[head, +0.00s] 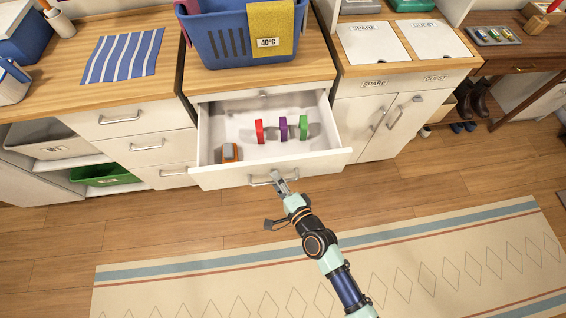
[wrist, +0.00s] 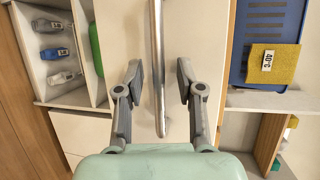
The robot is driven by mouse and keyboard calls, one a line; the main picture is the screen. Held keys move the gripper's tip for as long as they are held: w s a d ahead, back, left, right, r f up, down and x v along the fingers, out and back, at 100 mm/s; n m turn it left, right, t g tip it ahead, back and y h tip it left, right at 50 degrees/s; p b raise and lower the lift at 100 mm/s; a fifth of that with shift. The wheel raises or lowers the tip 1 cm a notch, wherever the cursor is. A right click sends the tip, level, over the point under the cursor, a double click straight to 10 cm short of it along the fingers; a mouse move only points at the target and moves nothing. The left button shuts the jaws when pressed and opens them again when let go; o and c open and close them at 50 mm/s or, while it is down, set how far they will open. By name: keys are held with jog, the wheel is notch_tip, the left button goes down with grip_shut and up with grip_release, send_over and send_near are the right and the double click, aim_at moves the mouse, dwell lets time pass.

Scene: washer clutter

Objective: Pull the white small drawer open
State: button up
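A white drawer (head: 215,180) under the blue basket is pulled well out, showing its inside. Red (head: 259,132), purple (head: 283,128) and green (head: 303,127) pieces and an orange-and-grey piece (head: 230,152) lie in it. Its metal bar handle (head: 260,182) is on the front face. My gripper (head: 279,178) is at the right part of this handle. In the wrist view, the handle bar (wrist: 157,40) runs between the two fingers of my gripper (wrist: 160,80). The fingers are spread, with a gap visible on each side of the bar.
The blue basket (head: 225,42) with a yellow cloth (head: 270,28) stands on the counter above. White drawers (head: 120,115) to the left are shut. White cabinet doors (head: 385,125) are to the right. A patterned rug (head: 420,260) lies on the clear floor in front.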

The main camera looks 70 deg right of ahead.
jog(key=v, duration=1.1)
jog(key=shift+s+a, duration=0.2)
jog(key=shift+s, duration=0.05)
jog(key=shift+r, duration=0.1)
